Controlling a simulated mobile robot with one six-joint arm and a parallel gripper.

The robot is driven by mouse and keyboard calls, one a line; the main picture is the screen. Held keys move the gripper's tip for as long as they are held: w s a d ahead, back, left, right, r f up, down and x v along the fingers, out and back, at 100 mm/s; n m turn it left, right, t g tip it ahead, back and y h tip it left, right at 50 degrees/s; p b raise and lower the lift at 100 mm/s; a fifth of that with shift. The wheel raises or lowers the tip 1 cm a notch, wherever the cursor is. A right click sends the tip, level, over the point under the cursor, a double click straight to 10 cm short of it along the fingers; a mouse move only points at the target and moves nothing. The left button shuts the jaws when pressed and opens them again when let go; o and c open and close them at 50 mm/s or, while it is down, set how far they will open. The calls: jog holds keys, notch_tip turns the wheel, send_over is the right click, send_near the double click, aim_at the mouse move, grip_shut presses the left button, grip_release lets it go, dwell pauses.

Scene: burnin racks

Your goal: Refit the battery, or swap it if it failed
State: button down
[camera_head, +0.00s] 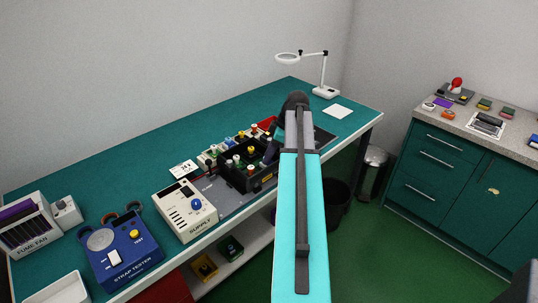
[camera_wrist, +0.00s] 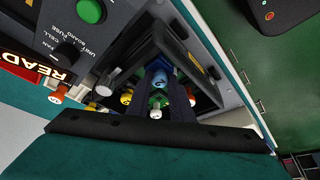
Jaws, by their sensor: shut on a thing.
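A black open-topped unit (camera_head: 262,184) stands on the green bench in the head view, with several coloured caps inside. In the wrist view its dark wall (camera_wrist: 205,75) surrounds my gripper (camera_wrist: 166,84), which reaches down among the caps. The fingers are shut on a small piece with a blue round end (camera_wrist: 159,78); whether it is the battery I cannot tell. Yellow, green and white-ended parts lie close around the fingers. In the head view my arm hides the gripper. A panel (camera_wrist: 75,28) beside the unit carries a green button, CELL, FAN and UNIT BOARD FUSE markings, and a lit READY sign (camera_wrist: 38,68).
A cream SUPPLY box (camera_head: 184,210), a blue STRAP TESTER (camera_head: 118,255) and a FUME FAN (camera_head: 28,228) stand left of the unit. A white magnifier lamp (camera_head: 325,92) stands at the far end. The bench's back strip is clear. A green cabinet (camera_head: 460,170) stands right.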

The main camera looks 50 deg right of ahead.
dwell(0.4)
jog(key=c, duration=1.5)
grip_release()
jog(key=shift+r+p, duration=1.25)
jog(key=shift+r, duration=1.2)
jog(key=shift+r, duration=0.2)
jog(key=shift+r+p, duration=1)
jog(key=shift+r, duration=0.8)
jog(key=shift+s, duration=0.1)
